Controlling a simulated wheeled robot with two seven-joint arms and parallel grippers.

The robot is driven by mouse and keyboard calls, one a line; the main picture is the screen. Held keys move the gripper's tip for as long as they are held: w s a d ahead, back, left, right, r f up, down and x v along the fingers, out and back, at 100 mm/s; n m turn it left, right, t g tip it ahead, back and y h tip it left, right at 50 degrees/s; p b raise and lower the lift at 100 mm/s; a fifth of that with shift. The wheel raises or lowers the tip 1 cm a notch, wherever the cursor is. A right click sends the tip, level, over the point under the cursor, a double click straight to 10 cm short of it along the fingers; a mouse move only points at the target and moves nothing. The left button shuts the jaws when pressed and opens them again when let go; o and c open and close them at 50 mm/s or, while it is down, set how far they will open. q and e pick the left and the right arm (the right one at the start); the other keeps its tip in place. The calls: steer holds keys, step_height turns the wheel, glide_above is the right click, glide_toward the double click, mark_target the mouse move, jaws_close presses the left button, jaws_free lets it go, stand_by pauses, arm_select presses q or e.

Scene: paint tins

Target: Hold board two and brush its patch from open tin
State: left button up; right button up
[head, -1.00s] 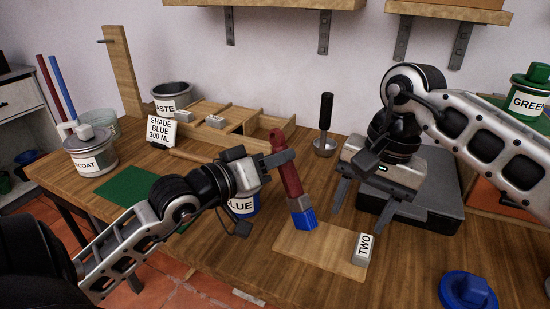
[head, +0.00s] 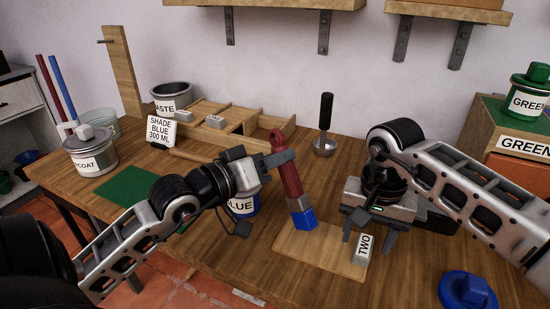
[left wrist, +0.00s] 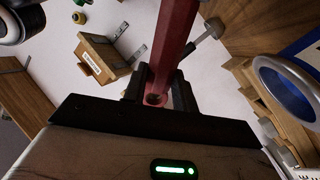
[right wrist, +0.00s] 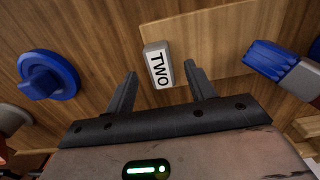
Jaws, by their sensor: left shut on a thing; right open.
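Board two (head: 310,250) lies flat on the table, a pale wooden board with a grey block labelled TWO (head: 364,249) at its right end. My left gripper (head: 283,157) is shut on the red handle of a brush (head: 291,180). The brush's blue bristles (head: 304,219) point down over the board; I cannot tell whether they touch it. The blue tin (head: 244,203) is partly hidden behind my left arm. My right gripper (head: 368,245) is open above the TWO block. In the right wrist view the block (right wrist: 158,65) sits between and just beyond the fingertips (right wrist: 161,75).
A blue lid (head: 467,290) lies at the table's right front. A tool with a black handle (head: 326,120) stands behind the board. A waste pot (head: 171,97), a SHADE BLUE sign (head: 161,131) and a topcoat tin (head: 90,152) stand at the left. A green tin (head: 528,95) is at the right.

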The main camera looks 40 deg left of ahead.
steer(key=shift+f, duration=1.15)
jaws_close()
jaws_free()
steer(key=shift+r, duration=0.15)
steer(key=shift+r, duration=0.8)
steer(key=shift+f, duration=0.1)
